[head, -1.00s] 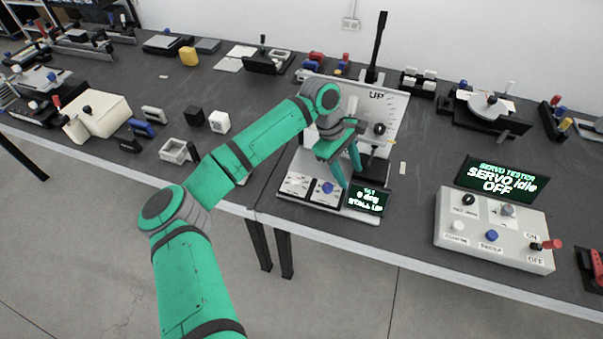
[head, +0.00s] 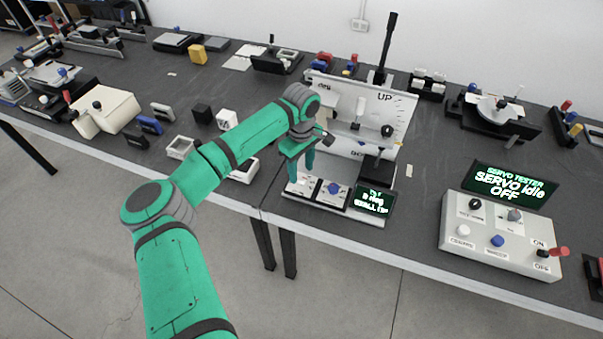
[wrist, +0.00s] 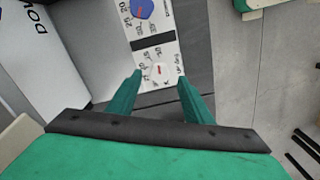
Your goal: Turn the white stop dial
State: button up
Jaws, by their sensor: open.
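The white stop dial (wrist: 158,70) is a small round knob with a red mark, on a white plate with printed numbers in the wrist view. My gripper (wrist: 160,76) is open, with one green finger on each side of the dial in that view. I cannot tell whether the fingers touch it or how far above it they are. In the head view my gripper (head: 300,172) points down at the left end of the device's front panel and largely hides the white dial. The blue dial (head: 333,188) is just to the right.
A small green-text display (head: 374,200) stands right of the dials. Behind is an upright white board (head: 400,115) marked UP, with knobs and a tall black lever (head: 385,50). A servo tester box (head: 500,240) is on the right. White and black blocks lie left of my forearm.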

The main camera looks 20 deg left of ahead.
aim_at(302, 179)
jog(key=shift+f, duration=1.25)
jog(key=shift+c, duration=0.7)
jog(key=c, duration=0.9)
